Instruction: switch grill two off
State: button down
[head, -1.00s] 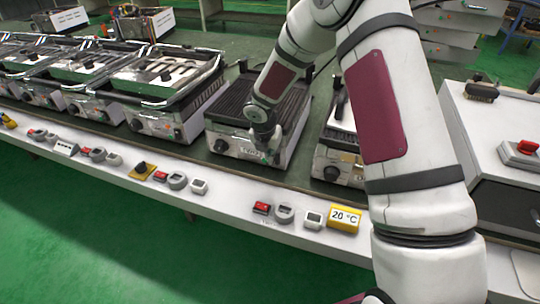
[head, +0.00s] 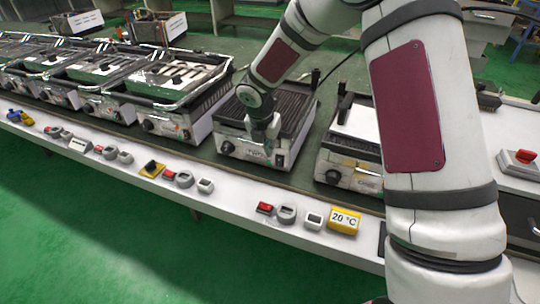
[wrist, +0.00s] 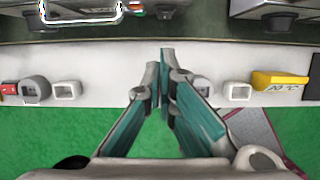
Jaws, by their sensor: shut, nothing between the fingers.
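Red switches sit on the white front ledge below the row of grills. In the head view one red switch (head: 265,208) is beside a round grey dial (head: 286,214), and another red switch (head: 169,175) is further left. Several grills stand behind; I cannot tell from labels which is grill two. My gripper (head: 272,158) is in front of the middle flat grill (head: 240,148), shut and empty. In the wrist view my gripper (wrist: 162,58) points at the ledge, between a white square unit (wrist: 66,91) and a partly covered grey dial (wrist: 203,87). Its fingers hide the ledge there.
A yellow 20 °C display (head: 343,221) and a small square unit (head: 314,221) stand on the ledge at right. A yellow plate with a black knob (head: 152,168) is further left. Green floor lies free in front.

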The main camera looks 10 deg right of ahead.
jog(key=shift+v, duration=0.95)
jog(key=shift+w, duration=0.15)
jog(key=s+d+r+m+h+p, duration=0.1)
jog(key=s+d+r+m+p, duration=0.15)
jog(key=s+r+m, duration=0.75)
jog(key=s+d+r+m+p, duration=0.2)
jog(key=s+d+r+m, duration=0.15)
jog(key=s+r, duration=0.7)
jog(key=s+r+m+y+p, duration=0.1)
jog(key=s+r+m, duration=0.2)
jog(key=s+m, duration=0.2)
jog(key=s+a+r+m+t+y+p, duration=0.1)
jog(key=s+r+m, duration=0.3)
jog(key=s, duration=0.4)
jog(key=s+r+m+y+p, duration=0.1)
jog(key=s+r+m+p, duration=0.1)
jog(key=s+m, duration=0.4)
jog(key=shift+s+a+r, duration=0.4)
jog(key=shift+s+r, duration=0.15)
jog(key=shift+r, duration=0.1)
jog(key=c, duration=2.3)
grip_release()
